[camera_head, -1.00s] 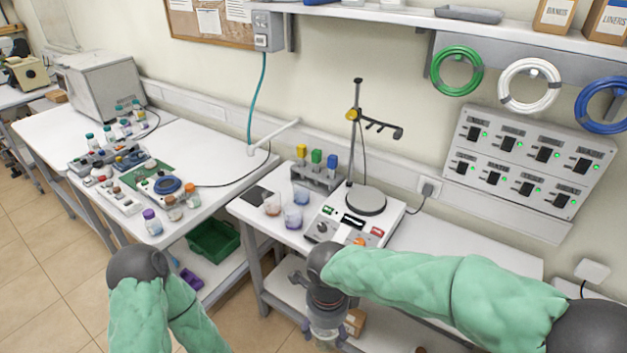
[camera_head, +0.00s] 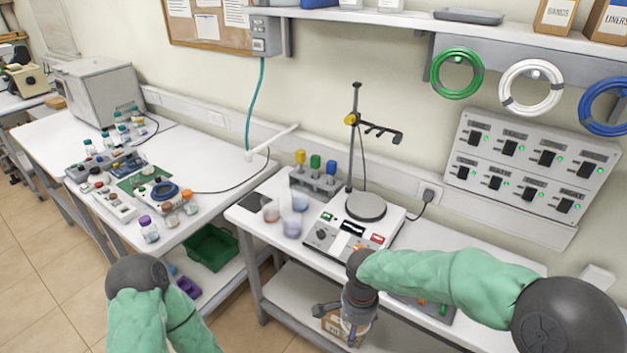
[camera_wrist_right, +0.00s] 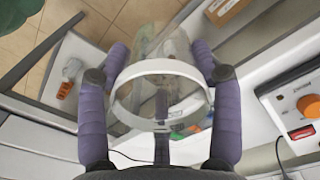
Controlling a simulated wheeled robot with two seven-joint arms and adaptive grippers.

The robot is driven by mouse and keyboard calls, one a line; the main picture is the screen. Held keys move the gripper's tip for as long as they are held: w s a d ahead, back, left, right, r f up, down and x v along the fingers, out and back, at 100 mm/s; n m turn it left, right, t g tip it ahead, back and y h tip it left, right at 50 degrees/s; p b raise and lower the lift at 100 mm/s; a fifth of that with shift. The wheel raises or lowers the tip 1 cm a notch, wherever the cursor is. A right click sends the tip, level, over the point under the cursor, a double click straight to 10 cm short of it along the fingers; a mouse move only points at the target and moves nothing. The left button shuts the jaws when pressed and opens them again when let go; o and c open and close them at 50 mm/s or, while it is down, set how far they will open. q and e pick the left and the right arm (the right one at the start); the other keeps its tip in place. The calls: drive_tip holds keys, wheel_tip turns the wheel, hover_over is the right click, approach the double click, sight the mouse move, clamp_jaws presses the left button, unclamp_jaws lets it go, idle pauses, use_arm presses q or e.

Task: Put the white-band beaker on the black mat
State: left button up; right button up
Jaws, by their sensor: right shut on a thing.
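The white-band beaker (camera_wrist_right: 165,66) is clear glass with a broad white ring. In the right wrist view it sits between the purple fingers of my right gripper (camera_wrist_right: 160,56), which is shut on it. In the head view my right gripper (camera_head: 356,325) hangs at the front edge of the right-hand table, and I cannot make out the beaker there. The black mat (camera_head: 255,201) is a small dark square at the left end of that table, to the left of and behind the gripper. My left gripper is out of view; only its arm shows at lower left.
Beakers with tinted contents (camera_head: 271,212) stand right beside the mat. A rack with yellow, green and blue tops (camera_head: 315,182) is behind them. The hotplate with stand (camera_head: 352,228) is to their right. A lower shelf with a cardboard box lies under the table.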

drive_tip(key=w+d+f+n+b, duration=0.1)
drive_tip(key=w+d+f+n, duration=0.2)
drive_tip(key=d+f+n, duration=0.4)
drive_tip(key=shift+d+f+n, duration=0.35)
drive_tip(key=shift+d+n, duration=0.15)
drive_tip(key=shift+n, duration=0.8)
